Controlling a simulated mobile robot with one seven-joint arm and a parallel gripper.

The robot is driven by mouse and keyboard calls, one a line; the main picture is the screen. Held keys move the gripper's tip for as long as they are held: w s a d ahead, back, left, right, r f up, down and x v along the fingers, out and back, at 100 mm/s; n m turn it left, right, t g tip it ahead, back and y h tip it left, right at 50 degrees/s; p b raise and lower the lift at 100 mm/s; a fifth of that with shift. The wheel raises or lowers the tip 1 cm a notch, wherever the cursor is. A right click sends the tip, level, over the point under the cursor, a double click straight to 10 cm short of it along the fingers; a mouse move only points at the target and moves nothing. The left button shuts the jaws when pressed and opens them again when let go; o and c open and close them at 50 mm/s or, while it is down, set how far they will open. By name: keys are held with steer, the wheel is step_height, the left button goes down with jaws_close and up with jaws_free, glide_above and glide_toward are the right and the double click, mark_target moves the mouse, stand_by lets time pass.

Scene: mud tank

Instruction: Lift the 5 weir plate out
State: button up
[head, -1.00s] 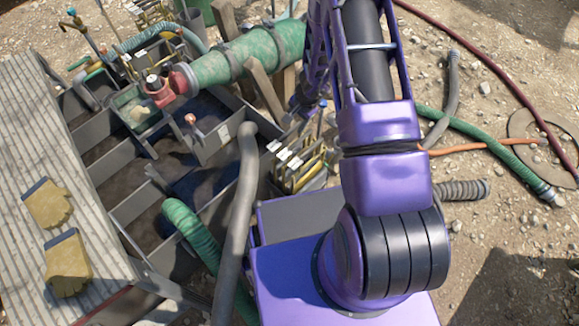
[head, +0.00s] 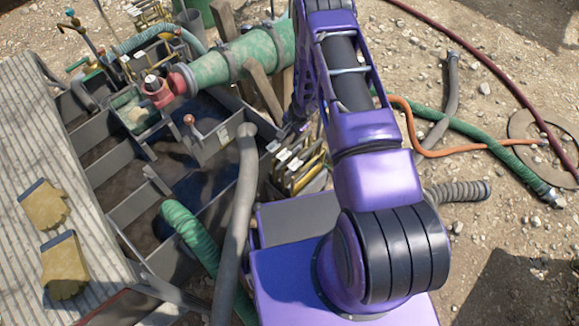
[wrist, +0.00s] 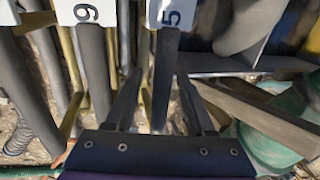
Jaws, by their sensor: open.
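The 5 weir plate shows in the wrist view as a dark grey upright strip (wrist: 164,75) with a white label (wrist: 172,13) reading 5 at its top. My gripper (wrist: 160,78) is open, with one finger on each side of this strip; I cannot tell whether either touches it. In the head view the rack of plates with white labels (head: 287,158) stands beside the tank, but I cannot single out the 5 there.
Another plate, its label (wrist: 85,12) reading 6 or 9, stands left of the 5. A grey hose (head: 240,200) runs close to the rack. A wooden beam (wrist: 255,112) and green pipe (wrist: 285,140) lie right of my gripper. Gloves (head: 45,205) lie on the slatted deck.

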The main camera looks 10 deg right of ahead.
jaws_close()
stand_by(1.3)
